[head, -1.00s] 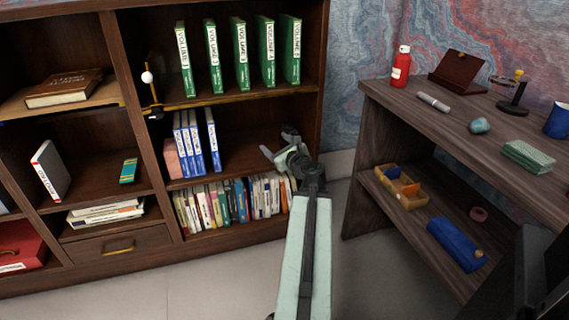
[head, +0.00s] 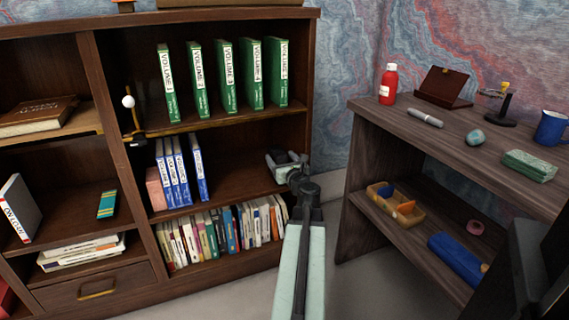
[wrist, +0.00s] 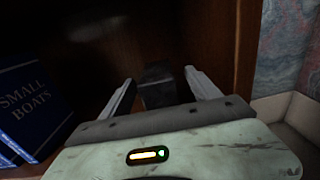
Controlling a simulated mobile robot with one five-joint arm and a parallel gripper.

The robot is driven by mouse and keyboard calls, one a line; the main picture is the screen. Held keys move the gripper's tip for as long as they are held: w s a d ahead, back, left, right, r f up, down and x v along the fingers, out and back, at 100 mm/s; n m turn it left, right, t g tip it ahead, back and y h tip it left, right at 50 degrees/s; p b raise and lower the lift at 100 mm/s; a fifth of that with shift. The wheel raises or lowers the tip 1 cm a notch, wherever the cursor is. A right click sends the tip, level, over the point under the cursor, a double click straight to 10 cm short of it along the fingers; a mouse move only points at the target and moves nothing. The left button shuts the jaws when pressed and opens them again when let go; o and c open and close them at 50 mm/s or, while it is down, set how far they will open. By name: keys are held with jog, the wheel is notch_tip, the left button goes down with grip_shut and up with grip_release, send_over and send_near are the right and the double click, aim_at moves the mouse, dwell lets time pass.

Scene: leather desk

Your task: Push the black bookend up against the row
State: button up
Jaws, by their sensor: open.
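The row is several blue-and-white books (head: 172,172) upright on the middle shelf. The rightmost book (head: 199,168) stands a little apart from the others. My gripper (head: 284,160) is at the right end of that shelf, well to the right of the books. In the wrist view my gripper (wrist: 160,77) is open. A black upright piece (wrist: 157,92), apparently the bookend, shows between its fingers; contact cannot be told. A blue book cover reading "SMALL BOATS" (wrist: 34,100) is left of the fingers, with a gap between. The bookend cannot be made out in the head view.
The shelf between the row and my gripper is clear. A pink block (head: 155,189) is at the row's left end. Green volumes (head: 227,77) stand above and packed books (head: 222,234) below. The bookcase's side wall (wrist: 222,45) is close on the right.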

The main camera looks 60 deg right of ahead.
jog(key=x, duration=0.3)
jog(key=shift+w+d, duration=0.1)
jog(key=shift+w, duration=0.2)
grip_shut()
jog(key=w+a, duration=1.5)
jog(key=a, duration=0.5)
dwell(5.2)
